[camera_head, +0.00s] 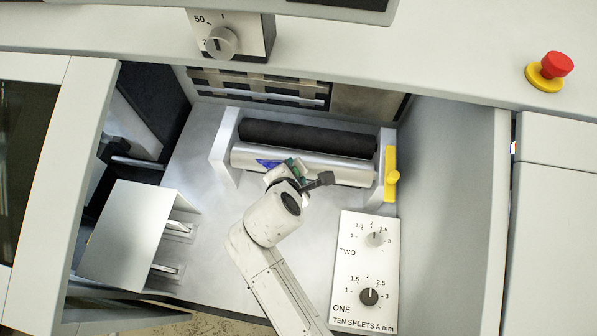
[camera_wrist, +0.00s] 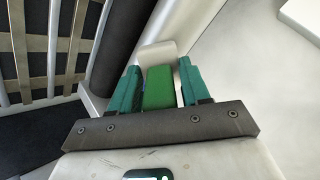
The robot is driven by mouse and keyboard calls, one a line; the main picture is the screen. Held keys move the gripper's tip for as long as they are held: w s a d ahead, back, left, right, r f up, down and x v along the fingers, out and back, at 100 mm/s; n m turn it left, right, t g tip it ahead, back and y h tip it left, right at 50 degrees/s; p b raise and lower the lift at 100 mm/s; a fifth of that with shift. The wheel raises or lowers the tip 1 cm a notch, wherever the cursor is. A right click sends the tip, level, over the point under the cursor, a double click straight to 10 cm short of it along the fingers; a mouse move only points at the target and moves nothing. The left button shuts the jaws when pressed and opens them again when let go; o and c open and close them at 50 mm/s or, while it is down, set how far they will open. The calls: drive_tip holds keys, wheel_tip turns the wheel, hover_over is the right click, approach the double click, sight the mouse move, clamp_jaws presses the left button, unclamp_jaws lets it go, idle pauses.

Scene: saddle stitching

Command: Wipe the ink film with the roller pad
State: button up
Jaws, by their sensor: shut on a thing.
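A silver roller (camera_head: 335,168) lies across the machine bay, just in front of a black roller (camera_head: 300,138). A blue ink film patch (camera_head: 266,163) shows on the silver roller's left part. My gripper (camera_head: 295,168) is at the silver roller, right beside the blue patch, and hides part of it. In the wrist view my gripper's teal fingers (camera_wrist: 157,90) are shut on a green block (camera_wrist: 158,88), which I take to be the roller pad. A pale rounded part (camera_wrist: 156,52) shows beyond the block. Whether the pad touches the roller cannot be told.
White end brackets (camera_head: 225,146) flank the rollers, with a yellow lever (camera_head: 391,175) on the right. A panel with two knobs (camera_head: 366,270) stands at front right. A grey box (camera_head: 125,235) stands at left.

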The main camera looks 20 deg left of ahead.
drive_tip(key=shift+s+a, duration=0.4)
drive_tip(key=shift+a, duration=1.25)
drive_tip(key=shift+s+a, duration=0.4)
drive_tip(key=shift+a, duration=1.3)
drive_tip(key=shift+s+a, duration=0.4)
drive_tip(key=shift+a, duration=1.25)
drive_tip(key=shift+c, duration=0.4)
drive_tip(key=p+v, duration=0.5)
drive_tip(key=v, duration=0.1)
drive_tip(key=shift+d+p, duration=0.1)
drive_tip(key=shift+p, duration=0.25)
drive_tip(key=shift+r, duration=0.1)
